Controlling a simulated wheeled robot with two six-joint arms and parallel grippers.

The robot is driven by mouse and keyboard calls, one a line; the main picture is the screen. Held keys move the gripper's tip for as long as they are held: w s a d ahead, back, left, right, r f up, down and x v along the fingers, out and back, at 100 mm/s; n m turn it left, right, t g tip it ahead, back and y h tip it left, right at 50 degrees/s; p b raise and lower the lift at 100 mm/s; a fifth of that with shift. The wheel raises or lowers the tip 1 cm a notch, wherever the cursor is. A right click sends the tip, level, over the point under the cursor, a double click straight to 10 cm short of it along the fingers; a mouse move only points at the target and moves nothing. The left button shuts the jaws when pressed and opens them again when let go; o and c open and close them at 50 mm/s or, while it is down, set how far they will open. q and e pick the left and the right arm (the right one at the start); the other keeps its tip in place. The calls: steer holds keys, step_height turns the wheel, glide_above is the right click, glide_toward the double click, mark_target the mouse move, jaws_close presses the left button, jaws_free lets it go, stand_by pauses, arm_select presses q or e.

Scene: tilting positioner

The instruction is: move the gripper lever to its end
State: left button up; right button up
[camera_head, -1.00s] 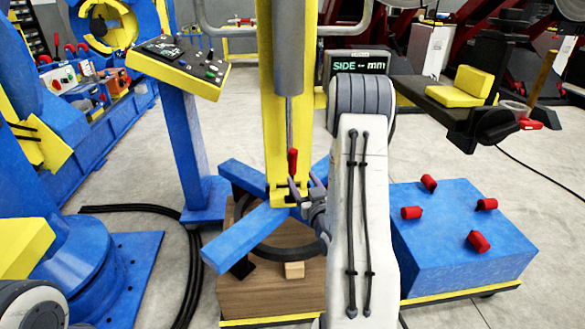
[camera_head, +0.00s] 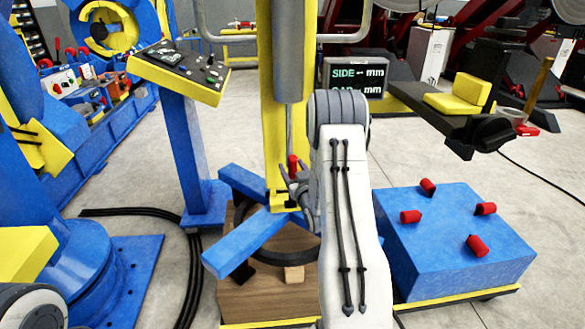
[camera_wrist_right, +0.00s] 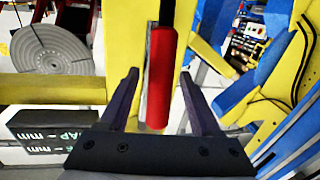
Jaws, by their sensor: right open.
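The gripper lever is a short upright red handle (camera_head: 292,166) at the lower end of the yellow column (camera_head: 273,130), above the blue cross-shaped arms (camera_head: 240,248). In the right wrist view the red handle (camera_wrist_right: 160,75) stands between my open right fingers, with a gap on each side. My right gripper (camera_head: 296,183) is right at the lever in the head view, and my white right forearm hides part of the area to its right. My left gripper is not in view.
A wooden block (camera_head: 262,300) stands under the blue arms. A blue box with red knobs (camera_head: 455,235) stands at the right. A control panel (camera_head: 180,70) on a blue post is at the left. A screen (camera_head: 355,78) stands behind my arm. Black cables (camera_head: 150,212) lie on the floor.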

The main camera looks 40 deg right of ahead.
jaws_close()
stand_by(1.3)
